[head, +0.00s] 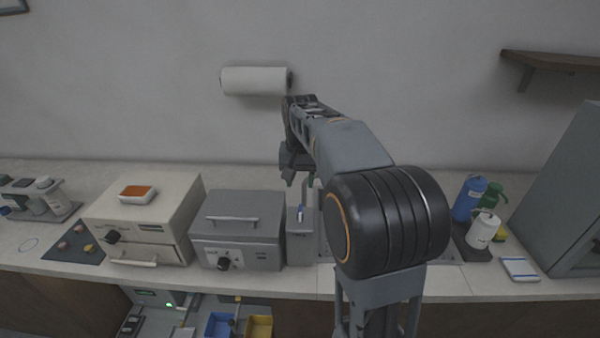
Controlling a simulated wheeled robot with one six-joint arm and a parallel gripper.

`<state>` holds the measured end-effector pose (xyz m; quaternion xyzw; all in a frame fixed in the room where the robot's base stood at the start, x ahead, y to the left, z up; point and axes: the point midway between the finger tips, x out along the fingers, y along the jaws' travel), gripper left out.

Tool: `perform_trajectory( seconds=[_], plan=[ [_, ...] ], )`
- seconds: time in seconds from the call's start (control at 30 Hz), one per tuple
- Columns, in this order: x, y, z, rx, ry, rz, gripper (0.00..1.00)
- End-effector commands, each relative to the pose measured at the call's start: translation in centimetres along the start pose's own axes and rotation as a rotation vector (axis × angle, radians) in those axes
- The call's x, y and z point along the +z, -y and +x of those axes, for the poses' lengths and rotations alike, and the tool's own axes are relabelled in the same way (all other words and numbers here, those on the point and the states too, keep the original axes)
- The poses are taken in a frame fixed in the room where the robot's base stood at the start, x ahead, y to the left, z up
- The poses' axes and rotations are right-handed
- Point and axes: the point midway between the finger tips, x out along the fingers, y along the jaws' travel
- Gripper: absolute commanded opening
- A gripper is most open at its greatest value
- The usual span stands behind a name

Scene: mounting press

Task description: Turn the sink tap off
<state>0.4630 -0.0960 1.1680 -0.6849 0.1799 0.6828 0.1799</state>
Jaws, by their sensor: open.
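The sink's metal edge (323,238) shows in a thin strip left of my arm's large black joint. Most of the sink is hidden behind my arm. I cannot make out the tap or its handle. My gripper (300,181) points down above the back of the counter, just above and behind a narrow grey unit (299,250). Its two fingertips are apart, with nothing seen between them.
Left of the narrow unit stand a grey box with a handle (237,232) and a beige box (143,220). Right of the sink are a blue bottle (468,198) and a white bottle (482,230). A paper roll (254,80) hangs on the wall.

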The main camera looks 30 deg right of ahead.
Motion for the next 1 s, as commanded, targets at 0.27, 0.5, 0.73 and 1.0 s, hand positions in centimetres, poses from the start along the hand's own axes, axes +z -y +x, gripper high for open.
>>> perform_trajectory(
  seconds=[0.27, 0.5, 0.73, 1.0],
  plan=[
    [0.0, 0.0, -2.0, 0.000, 0.000, 0.000, 0.45],
    [0.0, 0.0, -2.1, 0.000, 0.000, 0.000, 0.45],
    [0.0, 0.0, -2.1, 0.000, 0.000, 0.000, 0.45],
    [0.0, 0.0, -2.1, 0.000, 0.000, 0.001, 0.45]
  ],
)
